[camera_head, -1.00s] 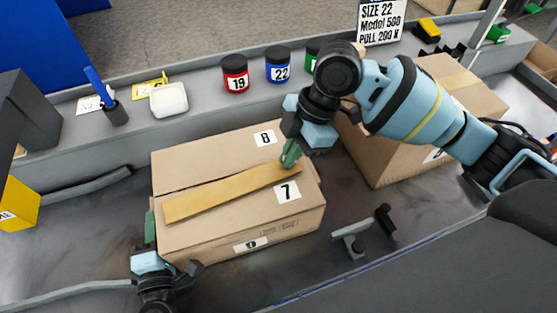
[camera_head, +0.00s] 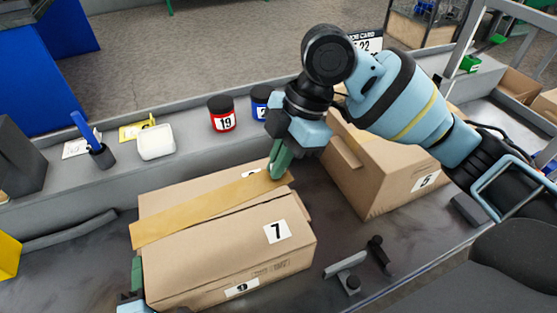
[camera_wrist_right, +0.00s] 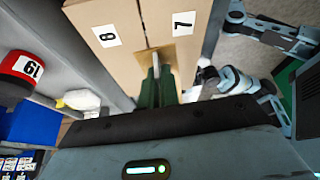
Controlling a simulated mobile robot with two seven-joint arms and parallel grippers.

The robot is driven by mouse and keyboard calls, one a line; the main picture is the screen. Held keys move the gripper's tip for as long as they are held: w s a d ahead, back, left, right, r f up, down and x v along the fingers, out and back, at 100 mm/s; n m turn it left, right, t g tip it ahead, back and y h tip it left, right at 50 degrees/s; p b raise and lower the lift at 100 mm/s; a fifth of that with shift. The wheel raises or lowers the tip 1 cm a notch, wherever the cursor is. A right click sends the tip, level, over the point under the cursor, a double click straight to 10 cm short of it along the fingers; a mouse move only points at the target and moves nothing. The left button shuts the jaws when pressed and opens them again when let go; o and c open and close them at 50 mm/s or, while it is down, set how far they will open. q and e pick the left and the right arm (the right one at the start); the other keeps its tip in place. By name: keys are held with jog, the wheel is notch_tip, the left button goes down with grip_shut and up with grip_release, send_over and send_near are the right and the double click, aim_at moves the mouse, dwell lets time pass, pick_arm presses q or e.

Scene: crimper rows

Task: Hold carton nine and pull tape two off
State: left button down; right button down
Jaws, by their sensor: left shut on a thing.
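Carton nine (camera_head: 205,278) is a brown box with a 9 label on its front and a 7 label on its top; in the right wrist view its top (camera_wrist_right: 120,18) shows labels 8 and 7 on either side of a bare seam. Tape two (camera_head: 200,208) is a tan strip running lengthwise over the top, its right end raised at my right gripper. My right gripper (camera_head: 279,170) is shut on that end. It also shows in the right wrist view (camera_wrist_right: 157,80). My left gripper (camera_head: 136,285) is shut on the carton's left side, partly cut off by the frame.
Another carton (camera_head: 385,175) with label 5 stands at the right, close to my right gripper. A black tool (camera_head: 352,268) lies on the bench at the front right. Jar 19 (camera_head: 222,114), a blue jar (camera_head: 260,100) and a white block (camera_head: 156,142) stand on the back ledge.

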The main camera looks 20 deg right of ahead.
jog(key=shift+r, duration=4.45)
pick_arm(q)
jog(key=c, duration=1.4)
grip_release()
jog(key=s, duration=1.2)
jog(key=shift+a, duration=0.35)
jog(key=shift+s, duration=0.1)
pick_arm(e)
jog(key=shift+s, duration=0.1)
